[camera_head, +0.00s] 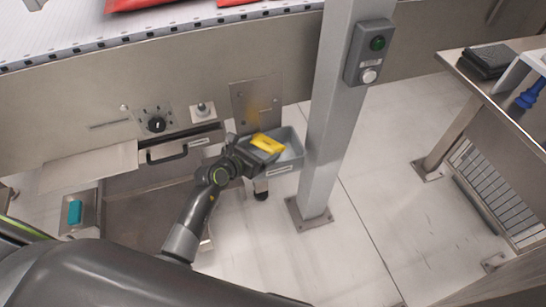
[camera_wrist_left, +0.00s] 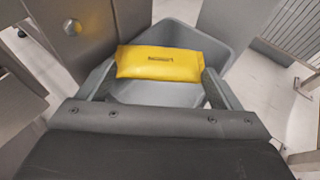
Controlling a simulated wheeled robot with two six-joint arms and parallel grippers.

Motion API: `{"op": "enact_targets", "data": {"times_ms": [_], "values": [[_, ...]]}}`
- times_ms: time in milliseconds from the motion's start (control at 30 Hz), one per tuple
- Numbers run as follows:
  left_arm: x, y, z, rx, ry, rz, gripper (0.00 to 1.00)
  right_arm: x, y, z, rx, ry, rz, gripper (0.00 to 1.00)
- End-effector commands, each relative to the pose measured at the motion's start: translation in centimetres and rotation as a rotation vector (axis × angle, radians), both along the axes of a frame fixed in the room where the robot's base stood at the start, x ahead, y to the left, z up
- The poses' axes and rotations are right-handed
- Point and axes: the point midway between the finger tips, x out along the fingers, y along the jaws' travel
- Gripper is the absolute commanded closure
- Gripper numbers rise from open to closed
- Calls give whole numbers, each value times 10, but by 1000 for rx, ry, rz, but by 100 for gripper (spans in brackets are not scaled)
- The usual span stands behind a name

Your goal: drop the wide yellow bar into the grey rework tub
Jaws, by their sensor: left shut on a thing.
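The wide yellow bar (camera_head: 267,144) is held in my left gripper (camera_head: 258,148), over the grey rework tub (camera_head: 291,150). In the left wrist view the bar (camera_wrist_left: 160,64) lies crosswise between the fingertips (camera_wrist_left: 160,78), with dark print on its face. The grey tub (camera_wrist_left: 222,38) shows behind and below it, its rim around the bar. I cannot tell how high the bar is above the tub floor. The arm and bar hide part of the tub. My right gripper is not in view.
A grey post (camera_head: 335,110) with a button box (camera_head: 370,52) stands just right of the tub. A machine panel with a knob (camera_head: 156,125) and a drawer handle (camera_head: 167,154) is to the left. A table (camera_head: 468,70) stands at the far right.

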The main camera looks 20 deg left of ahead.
Motion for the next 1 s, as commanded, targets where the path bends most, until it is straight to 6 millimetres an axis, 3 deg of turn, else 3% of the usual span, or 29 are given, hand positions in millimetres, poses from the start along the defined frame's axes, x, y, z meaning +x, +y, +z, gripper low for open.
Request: {"op": "enact_targets", "data": {"times_ms": [167, 200, 300, 667, 1000], "values": [[0, 0, 1, 0, -1, 0, 36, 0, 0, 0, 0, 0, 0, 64], [0, 0, 1, 0, -1, 0, 12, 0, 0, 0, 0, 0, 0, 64], [0, 0, 1, 0, -1, 0, 0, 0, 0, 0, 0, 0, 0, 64], [-8, 4, 4, 1, 1, 1, 0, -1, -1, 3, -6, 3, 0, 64], [-70, 27, 32, 4, 2, 1, 0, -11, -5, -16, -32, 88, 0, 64]]}}
